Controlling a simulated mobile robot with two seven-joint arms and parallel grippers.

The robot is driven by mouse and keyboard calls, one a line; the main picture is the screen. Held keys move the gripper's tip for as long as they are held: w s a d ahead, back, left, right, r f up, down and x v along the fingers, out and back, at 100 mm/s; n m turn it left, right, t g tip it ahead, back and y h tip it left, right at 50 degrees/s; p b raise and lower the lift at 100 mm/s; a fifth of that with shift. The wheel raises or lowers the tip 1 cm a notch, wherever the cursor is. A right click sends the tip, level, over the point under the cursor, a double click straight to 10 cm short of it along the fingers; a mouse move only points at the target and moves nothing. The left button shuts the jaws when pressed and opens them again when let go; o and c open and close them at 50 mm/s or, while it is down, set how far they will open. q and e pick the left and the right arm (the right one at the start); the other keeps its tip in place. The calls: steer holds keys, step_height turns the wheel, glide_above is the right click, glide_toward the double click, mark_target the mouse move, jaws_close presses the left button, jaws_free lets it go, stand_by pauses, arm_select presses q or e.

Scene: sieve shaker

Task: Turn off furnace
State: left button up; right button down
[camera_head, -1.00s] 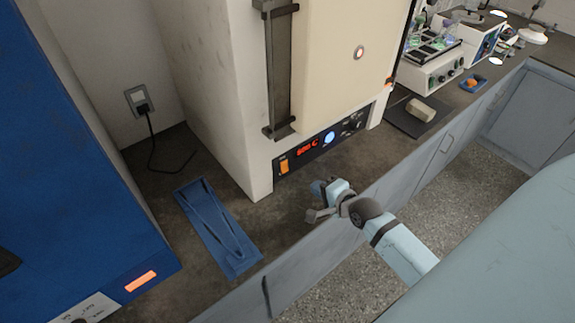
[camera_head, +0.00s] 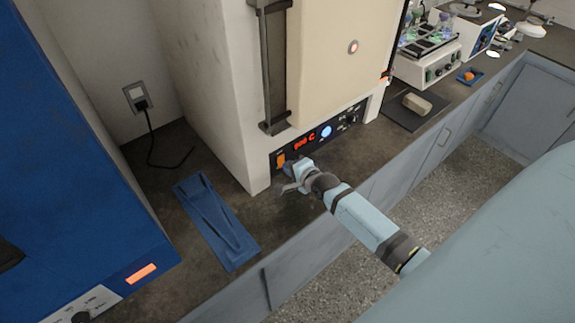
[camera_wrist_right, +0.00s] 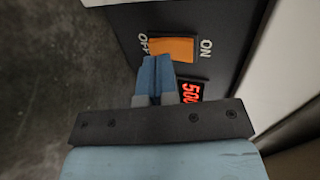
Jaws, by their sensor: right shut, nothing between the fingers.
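The furnace (camera_head: 345,75) is a large cream box with a dark control panel along its lower front. An orange rocker switch (camera_wrist_right: 173,49) sits on the panel, between the labels OFF and ON. The red display (camera_wrist_right: 190,91) is lit and partly hidden in the wrist view; it also shows in the head view (camera_head: 304,143). My right gripper (camera_wrist_right: 156,62) is shut and empty. Its fingertips are right by the edge of the switch; whether they touch it I cannot tell. In the head view the right gripper (camera_head: 287,178) is at the panel's left end. My left gripper is out of view.
A blue tray with tongs (camera_head: 216,222) lies on the dark counter left of the furnace. A blue machine (camera_head: 75,170) stands at the far left. A pale block (camera_head: 417,104) lies on a dark mat to the right. A power cord runs to a wall socket (camera_head: 138,97).

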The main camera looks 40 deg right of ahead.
steer(key=shift+w+f, duration=0.2)
steer(key=shift+w, duration=0.35)
steer(key=shift+f+b, duration=0.2)
steer(key=shift+b, duration=0.1)
steer(key=shift+w+a+r+t, duration=0.1)
steer(key=shift+t, duration=0.2)
steer(key=shift+w+r+p, duration=0.15)
steer(key=shift+r+p, duration=0.55)
steer(key=shift+r, duration=0.25)
steer(key=shift+r, duration=0.1)
